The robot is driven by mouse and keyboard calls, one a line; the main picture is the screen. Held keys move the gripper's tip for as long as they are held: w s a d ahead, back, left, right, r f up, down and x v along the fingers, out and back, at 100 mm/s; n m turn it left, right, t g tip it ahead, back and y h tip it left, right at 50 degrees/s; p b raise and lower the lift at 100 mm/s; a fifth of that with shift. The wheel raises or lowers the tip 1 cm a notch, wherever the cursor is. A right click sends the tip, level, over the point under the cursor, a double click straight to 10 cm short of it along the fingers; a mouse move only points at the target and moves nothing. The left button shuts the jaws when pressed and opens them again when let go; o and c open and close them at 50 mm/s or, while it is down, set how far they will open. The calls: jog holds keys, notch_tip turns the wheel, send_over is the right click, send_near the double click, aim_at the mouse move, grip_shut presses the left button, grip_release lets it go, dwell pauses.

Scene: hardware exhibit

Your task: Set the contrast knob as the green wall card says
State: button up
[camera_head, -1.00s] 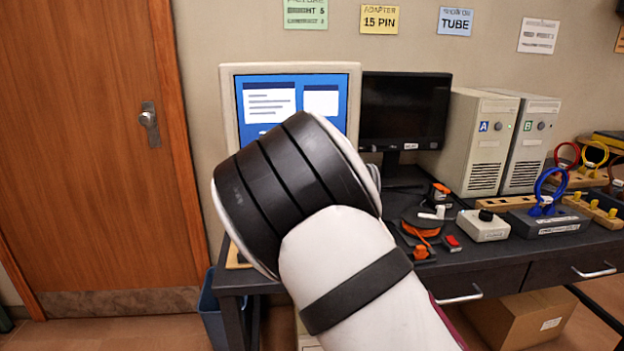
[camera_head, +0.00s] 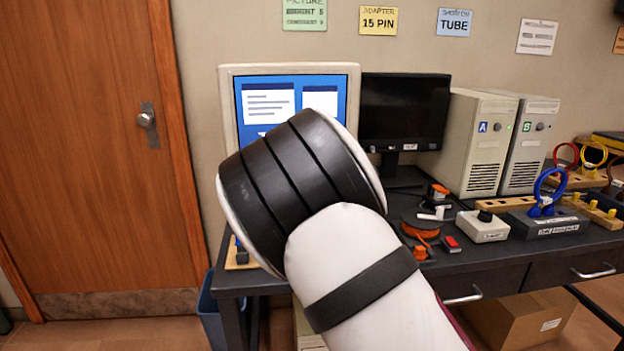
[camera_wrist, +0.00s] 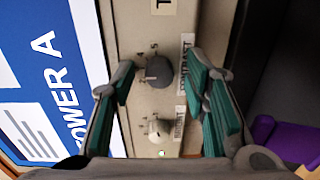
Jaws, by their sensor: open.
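The green wall card (camera_head: 305,14) is at the top of the head view. A paler knob (camera_wrist: 160,130) sits nearer my palm. My gripper (camera_wrist: 161,68) is open, with teal-padded fingers either side of the dark knob.
A black monitor (camera_head: 403,110) and two beige computer towers (camera_head: 475,140) stand to the right. A wooden door (camera_head: 80,150) is at left.

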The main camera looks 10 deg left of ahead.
jog(key=shift+s, duration=0.1)
jog(key=v, duration=1.2)
